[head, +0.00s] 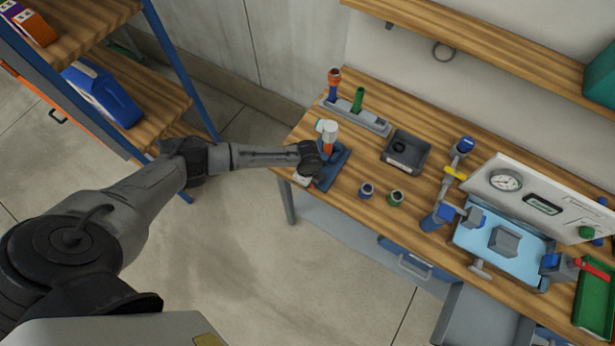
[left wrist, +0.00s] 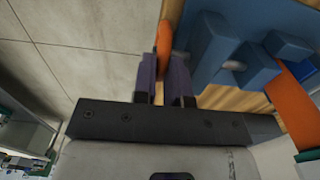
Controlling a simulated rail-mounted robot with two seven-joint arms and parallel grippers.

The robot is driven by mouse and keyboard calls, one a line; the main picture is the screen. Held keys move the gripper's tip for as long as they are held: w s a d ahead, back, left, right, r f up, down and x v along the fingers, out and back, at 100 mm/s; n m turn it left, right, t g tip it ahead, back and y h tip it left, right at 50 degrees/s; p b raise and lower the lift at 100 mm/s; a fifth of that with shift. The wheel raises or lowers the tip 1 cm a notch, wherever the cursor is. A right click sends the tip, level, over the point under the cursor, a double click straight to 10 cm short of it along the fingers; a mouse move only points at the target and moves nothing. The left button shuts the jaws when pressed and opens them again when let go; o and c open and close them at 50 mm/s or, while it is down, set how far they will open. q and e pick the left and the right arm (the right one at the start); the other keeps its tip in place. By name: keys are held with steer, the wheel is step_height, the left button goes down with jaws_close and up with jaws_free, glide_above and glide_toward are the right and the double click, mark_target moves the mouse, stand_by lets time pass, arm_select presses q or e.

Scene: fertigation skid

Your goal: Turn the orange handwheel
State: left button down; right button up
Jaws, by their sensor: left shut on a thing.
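The orange handwheel (left wrist: 163,42) shows edge-on in the left wrist view, at the edge of a blue fixture (left wrist: 215,55). My left gripper (left wrist: 166,78) is shut on the handwheel, with a dark finger on each side of its rim. In the head view my left gripper (head: 303,178) is at the left end of the wooden bench, beside the blue fixture (head: 333,170); the handwheel is hidden there behind the gripper. An orange part with a white top (head: 329,140) stands upright at the fixture. My right gripper is not in view.
A grey holder (head: 365,119) with upright tools stands behind the fixture. A dark square tray (head: 406,152) and two small fittings (head: 381,194) are to its right. A gauge panel (head: 508,181) and blue-valved piping fill the bench's right side. A shelf rack (head: 168,60) stands at left.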

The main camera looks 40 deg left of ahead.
arm_select(q)
steer(key=shift+d+r+y+p, duration=0.1)
steer(key=shift+d+y+p, duration=0.2)
steer(key=shift+y+p, duration=0.4)
steer(key=shift+w+d+g+y, duration=0.1)
steer(key=shift+d+g+y, duration=0.2)
steer(key=shift+y, duration=0.6)
steer(key=shift+d+f+y, duration=0.25)
steer(key=shift+f+y, duration=0.1)
steer(key=shift+y, duration=0.65)
steer(key=shift+w+d+f+g+y, duration=0.15)
steer(key=shift+g+y, duration=0.25)
steer(key=shift+y, duration=0.6)
steer(key=shift+f, duration=0.1)
steer(key=c, duration=1.2)
jaws_free()
steer(key=shift+o, duration=0.2)
